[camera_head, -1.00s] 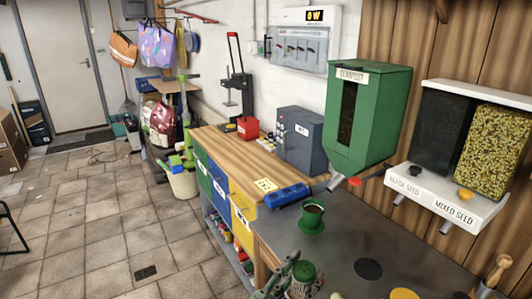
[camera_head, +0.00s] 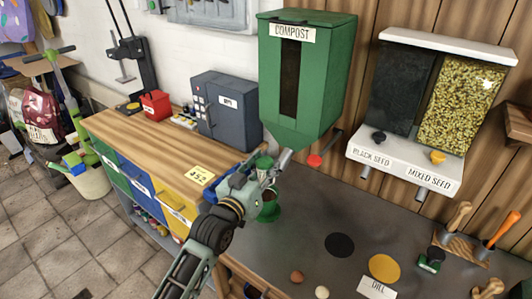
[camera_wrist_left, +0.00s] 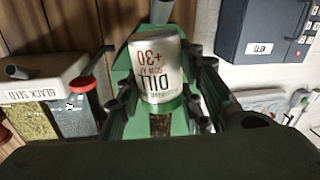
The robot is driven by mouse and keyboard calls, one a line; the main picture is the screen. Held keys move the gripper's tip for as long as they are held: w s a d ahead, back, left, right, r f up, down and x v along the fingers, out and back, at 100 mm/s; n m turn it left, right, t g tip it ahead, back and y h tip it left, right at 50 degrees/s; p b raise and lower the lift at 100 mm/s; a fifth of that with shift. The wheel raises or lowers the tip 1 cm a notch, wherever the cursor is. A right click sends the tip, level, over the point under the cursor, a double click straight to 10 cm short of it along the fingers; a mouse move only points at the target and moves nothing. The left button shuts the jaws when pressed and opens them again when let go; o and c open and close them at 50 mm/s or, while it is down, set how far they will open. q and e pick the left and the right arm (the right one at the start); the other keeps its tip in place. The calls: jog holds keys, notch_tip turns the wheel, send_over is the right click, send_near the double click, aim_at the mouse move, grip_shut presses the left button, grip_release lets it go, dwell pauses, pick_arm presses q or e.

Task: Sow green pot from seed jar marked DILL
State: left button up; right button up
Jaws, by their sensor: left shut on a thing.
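The seed jar (camera_wrist_left: 158,68) is a pale jar with a green end, and its label reads DILL upside down in the left wrist view. My left gripper (camera_head: 262,172) is shut on it; the jar's green end (camera_head: 264,162) shows at the fingers in the head view. The green pot (camera_head: 268,209) stands on a green saucer on the grey bench, partly hidden, with dark soil in it. The gripper and jar are above the pot, apparently apart from it. Whether seed is falling cannot be seen. My right gripper is not in view.
The green compost dispenser (camera_head: 302,85) hangs just behind the gripper, with its spout close by. The seed dispensers (camera_head: 404,167) are to the right. A black disc (camera_head: 340,245), a yellow disc (camera_head: 384,268) and a DILL card (camera_head: 376,288) lie on the bench.

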pick_arm(q)
jog(key=w, duration=0.5)
jog(key=f+n+g, duration=0.1)
jog(key=n, duration=0.5)
jog(key=s+d+f+n+g+h, duration=0.1)
jog(key=f+n, duration=0.1)
jog(key=n, duration=0.3)
jog(key=d+f+n+h+p, duration=0.1)
jog(key=f+n, duration=0.1)
jog(key=n, duration=0.4)
jog(key=shift+s+f+n+g, duration=0.15)
jog(key=shift+s+n+g, duration=0.15)
jog(key=shift+g, duration=0.1)
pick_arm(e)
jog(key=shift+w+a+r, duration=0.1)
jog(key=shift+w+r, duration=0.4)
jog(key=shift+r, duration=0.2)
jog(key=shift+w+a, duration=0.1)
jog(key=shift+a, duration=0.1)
